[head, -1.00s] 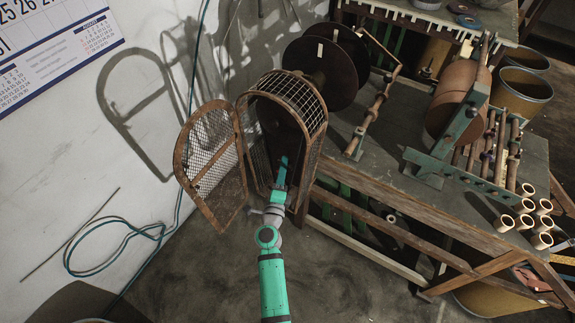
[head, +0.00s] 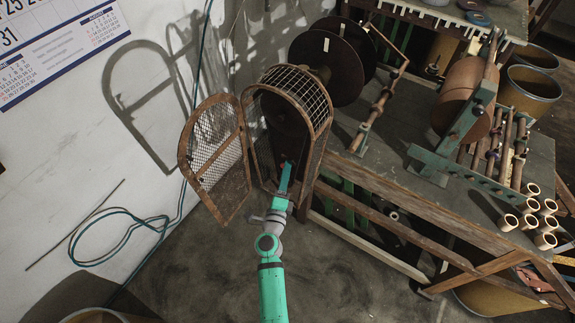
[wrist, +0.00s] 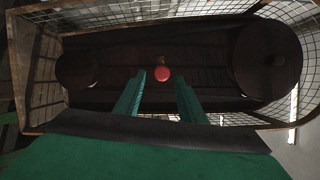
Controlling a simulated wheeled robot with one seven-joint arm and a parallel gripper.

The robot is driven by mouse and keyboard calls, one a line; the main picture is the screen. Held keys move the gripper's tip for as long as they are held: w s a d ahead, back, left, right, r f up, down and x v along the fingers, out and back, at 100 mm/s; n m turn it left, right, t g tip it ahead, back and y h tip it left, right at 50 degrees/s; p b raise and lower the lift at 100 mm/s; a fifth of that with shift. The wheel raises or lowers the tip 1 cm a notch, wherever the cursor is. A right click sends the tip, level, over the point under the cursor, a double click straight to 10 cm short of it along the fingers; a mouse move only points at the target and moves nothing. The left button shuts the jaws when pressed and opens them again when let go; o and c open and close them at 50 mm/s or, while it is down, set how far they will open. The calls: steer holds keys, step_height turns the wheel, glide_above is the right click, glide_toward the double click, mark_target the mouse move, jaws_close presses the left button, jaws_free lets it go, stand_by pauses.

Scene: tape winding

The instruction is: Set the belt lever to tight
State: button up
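A small red knob (wrist: 162,74), which looks like the end of the belt lever, shows in the wrist view inside the mesh guard. The lever's shaft and its setting cannot be made out. My gripper (wrist: 160,90) reaches in through the guard's open front; its two green fingers are apart, with the knob between and just beyond their tips. I cannot tell whether they touch it. In the head view my gripper (head: 286,172) is in the lower part of the arched mesh guard (head: 318,105), with a speck of red at its tip.
The guard's mesh door (head: 216,155) hangs open to the left. Two dark round pulleys flank the knob, one left (wrist: 82,70) and one right (wrist: 266,58). The winding bench (head: 385,150) stands to the right with a wooden drum (head: 462,98). The floor in front is mostly clear.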

steer(key=s+a, duration=0.1)
steer(key=s, duration=0.6)
steer(key=shift+f, duration=0.3)
steer(key=s+d+r+n+g+y, duration=0.1)
steer(key=s+r+n, duration=0.1)
steer(key=s+n, duration=0.5)
steer(key=s+d+r+n+g+y, duration=0.1)
steer(key=s+r+n, duration=0.2)
steer(key=s, duration=1.4)
steer(key=s+d+r+n+g+y, duration=0.1)
steer(key=s+r+n, duration=0.2)
steer(key=s+n, duration=0.9)
steer(key=shift+d, duration=0.15)
